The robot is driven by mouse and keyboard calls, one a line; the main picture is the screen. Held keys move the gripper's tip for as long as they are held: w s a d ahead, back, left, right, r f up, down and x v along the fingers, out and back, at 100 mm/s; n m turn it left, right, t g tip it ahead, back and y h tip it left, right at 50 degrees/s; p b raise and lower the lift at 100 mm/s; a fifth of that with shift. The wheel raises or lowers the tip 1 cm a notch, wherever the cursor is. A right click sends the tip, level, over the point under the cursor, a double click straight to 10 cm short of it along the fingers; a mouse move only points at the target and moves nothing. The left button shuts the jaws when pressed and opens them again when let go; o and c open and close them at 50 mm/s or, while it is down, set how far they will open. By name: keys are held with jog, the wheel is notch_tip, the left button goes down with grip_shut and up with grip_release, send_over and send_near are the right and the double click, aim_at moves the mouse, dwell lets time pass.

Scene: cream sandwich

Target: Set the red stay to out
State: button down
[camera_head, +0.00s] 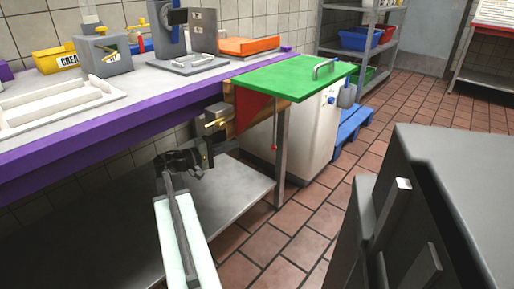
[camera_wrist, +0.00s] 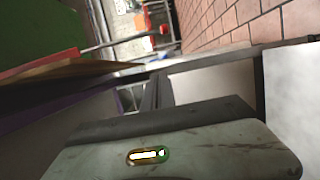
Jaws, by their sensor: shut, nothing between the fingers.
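The red stay (camera_head: 252,108) is a red triangular panel under the near left corner of the green board (camera_head: 290,74). In the head view it stands beside a wooden edge, and its far part is hidden beneath the board. In the wrist view a red strip (camera_wrist: 38,62) at the upper left looks like the stay seen nearly edge-on; I cannot tell its exact angle.
The purple-edged counter (camera_head: 120,133) runs along the left, above a grey lower shelf (camera_head: 235,196). A metal leg (camera_head: 281,160) and a white cabinet (camera_head: 310,135) stand below the board. A grey block (camera_head: 445,200) fills the right foreground. Tiled floor (camera_head: 320,215) lies open between.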

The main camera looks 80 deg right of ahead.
jog(key=s+d, duration=0.5)
jog(key=s, duration=0.6)
jog(key=shift+r, duration=0.2)
jog(key=shift+s+d, duration=0.15)
jog(key=shift+s, duration=0.05)
